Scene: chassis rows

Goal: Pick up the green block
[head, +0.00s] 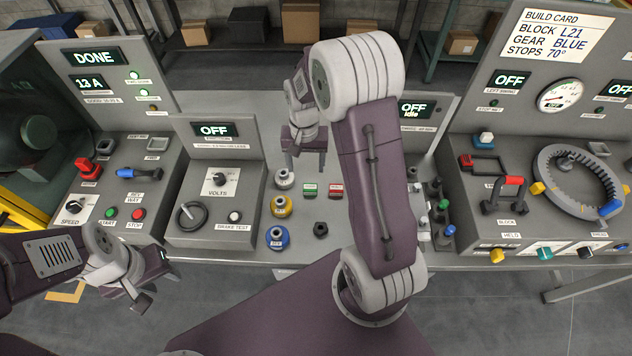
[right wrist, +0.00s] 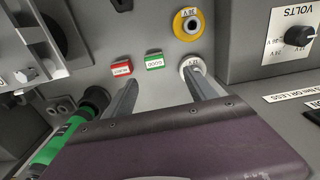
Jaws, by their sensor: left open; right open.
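The green block (head: 309,190), small and flat with a white label, lies on the grey bench beside a similar red block (head: 336,191). In the right wrist view the green block (right wrist: 154,62) reads "GOOD" upside down and lies ahead of the fingertips, between their lines. My right gripper (head: 305,168) is open and empty above the bench, on the far side of the green block; its fingers also show in the right wrist view (right wrist: 165,82). I see no contact with the block. My left gripper (head: 156,290) is open and empty at the lower left, in front of the bench.
White (head: 284,179), yellow (head: 281,206) and blue (head: 277,237) rings stand left of the green block. A black nut (head: 320,229) lies nearer. Several upright pegs, one green-topped (head: 443,205), stand to the right. The VOLTS box (head: 219,182) stands at left.

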